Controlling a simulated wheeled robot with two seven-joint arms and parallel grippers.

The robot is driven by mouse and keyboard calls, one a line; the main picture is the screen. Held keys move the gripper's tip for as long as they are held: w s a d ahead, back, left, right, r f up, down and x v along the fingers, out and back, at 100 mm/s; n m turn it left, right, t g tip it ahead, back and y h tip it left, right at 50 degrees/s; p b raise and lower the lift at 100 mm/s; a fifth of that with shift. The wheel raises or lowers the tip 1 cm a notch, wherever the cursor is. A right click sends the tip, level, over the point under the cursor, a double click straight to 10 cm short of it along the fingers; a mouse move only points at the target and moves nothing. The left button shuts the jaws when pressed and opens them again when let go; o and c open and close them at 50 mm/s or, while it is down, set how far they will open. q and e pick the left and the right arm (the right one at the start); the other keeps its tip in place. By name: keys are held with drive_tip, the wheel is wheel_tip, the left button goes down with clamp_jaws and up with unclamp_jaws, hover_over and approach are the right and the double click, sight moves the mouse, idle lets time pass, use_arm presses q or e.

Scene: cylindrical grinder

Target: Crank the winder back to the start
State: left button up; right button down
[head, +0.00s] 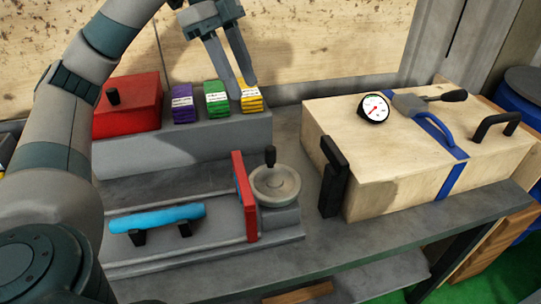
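The winder is a grey round handwheel (275,184) with an upright black crank knob (270,156). It sits at the right end of the grey grinder bed, beside an upright red plate (244,196). The knob stands at the far side of the wheel. My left gripper (245,84) hangs above and behind the wheel, in front of the wooden back wall. Its two fingers point down and are apart, with the tips near the yellow block (251,98). My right gripper is out of the picture.
A blue bar handle (158,218) lies along the bed left of the red plate. Behind are a red box (128,106), a purple block (182,109) and a green block (217,99) on a grey ledge. A wooden case (410,175) with black handles and a gauge (374,109) stands right.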

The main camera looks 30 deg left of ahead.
sight(269, 147)
use_arm(q)
drive_tip(key=shift+f, duration=0.1)
